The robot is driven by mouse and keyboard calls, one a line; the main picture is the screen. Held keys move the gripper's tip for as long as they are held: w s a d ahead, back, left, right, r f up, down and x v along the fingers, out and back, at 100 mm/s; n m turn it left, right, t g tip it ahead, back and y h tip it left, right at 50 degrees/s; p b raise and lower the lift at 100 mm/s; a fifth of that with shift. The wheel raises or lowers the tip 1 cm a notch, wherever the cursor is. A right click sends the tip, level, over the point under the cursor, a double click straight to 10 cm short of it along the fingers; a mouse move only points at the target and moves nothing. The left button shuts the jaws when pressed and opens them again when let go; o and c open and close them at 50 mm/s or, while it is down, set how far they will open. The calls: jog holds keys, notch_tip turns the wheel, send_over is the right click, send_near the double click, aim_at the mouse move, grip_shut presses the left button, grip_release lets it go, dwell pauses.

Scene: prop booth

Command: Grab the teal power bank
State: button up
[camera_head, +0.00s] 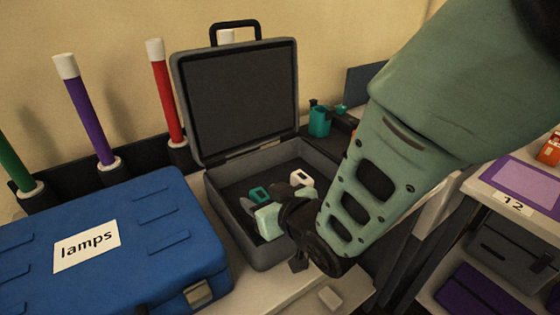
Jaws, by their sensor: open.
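A small teal block with a dark centre (258,194), which looks like the teal power bank, is inside the open grey case (222,196). My gripper (272,213) reaches down over the case's front part, close to the teal block on its near side. It is open, with no object visible in its jaws. Its fingertips are hard to make out, and I cannot tell whether it touches the block.
The case's raised lid (240,100) stands behind its opening. A blue box labelled "lamps" (150,235) is at left. Purple (88,122) and red (165,98) rods stand behind. Another teal item (320,121) is behind the case. A shelf labelled "12" (512,204) is right.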

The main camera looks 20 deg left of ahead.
jog(key=shift+a, duration=0.1)
grip_shut()
jog(key=c, duration=1.1)
grip_release()
jog(key=shift+c, duration=0.2)
jog(key=shift+r, duration=0.1)
